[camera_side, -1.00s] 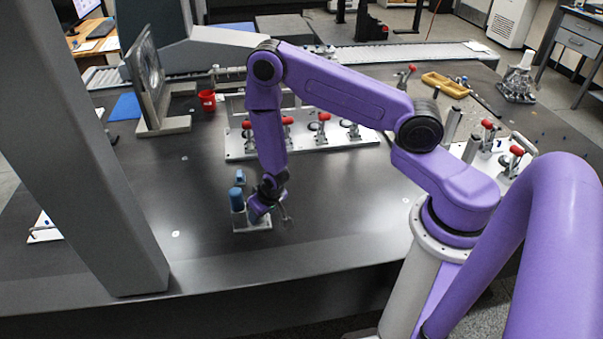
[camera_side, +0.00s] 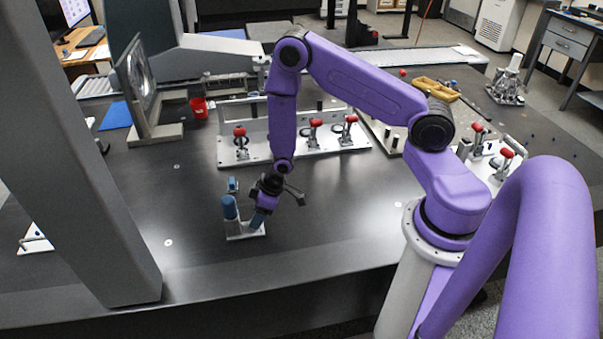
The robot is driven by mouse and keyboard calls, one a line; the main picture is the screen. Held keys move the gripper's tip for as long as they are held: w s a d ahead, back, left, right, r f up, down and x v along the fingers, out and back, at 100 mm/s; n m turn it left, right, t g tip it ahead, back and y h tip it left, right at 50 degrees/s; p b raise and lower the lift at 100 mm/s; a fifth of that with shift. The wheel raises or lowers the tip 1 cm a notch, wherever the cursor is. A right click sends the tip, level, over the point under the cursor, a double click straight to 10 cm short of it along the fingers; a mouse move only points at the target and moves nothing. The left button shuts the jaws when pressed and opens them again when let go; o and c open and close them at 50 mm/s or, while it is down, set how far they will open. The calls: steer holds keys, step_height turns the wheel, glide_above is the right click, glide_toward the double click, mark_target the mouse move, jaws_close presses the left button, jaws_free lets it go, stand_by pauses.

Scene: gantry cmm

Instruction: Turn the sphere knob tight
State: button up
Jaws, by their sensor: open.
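A small metal fixture (camera_side: 247,234) stands on the dark table, with a blue upright cylinder (camera_side: 229,208) on its left and a small blue part (camera_side: 233,185) behind that. My gripper (camera_side: 257,221) is pointed down just right of the cylinder, over the right part of the fixture. It is open, but its fingers are small and partly merge with the fixture. I cannot tell whether they touch anything. No sphere knob can be made out at the fixture; my gripper may cover it.
A plate with red-handled clamps (camera_side: 330,150) stands behind my arm. A red cup (camera_side: 197,108) and an upright framed panel (camera_side: 141,85) are at the back left. A thick grey column (camera_side: 75,150) rises at the left. The table between column and fixture is clear.

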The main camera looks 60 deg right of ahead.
steer(key=v, duration=1.5)
steer(key=s+a+r+n+g, duration=0.1)
steer(key=s+a+r, duration=0.2)
steer(key=s+r, duration=0.1)
steer(key=s+a+r+n+h, duration=0.1)
steer(key=s+a+r+n, duration=0.1)
steer(key=s+r, duration=0.3)
steer(key=shift+s+a+r+g, duration=0.35)
steer(key=shift+s+g, duration=0.05)
steer(key=shift+s, duration=0.55)
steer(key=shift+w+h, duration=0.1)
steer(key=shift+h, duration=0.2)
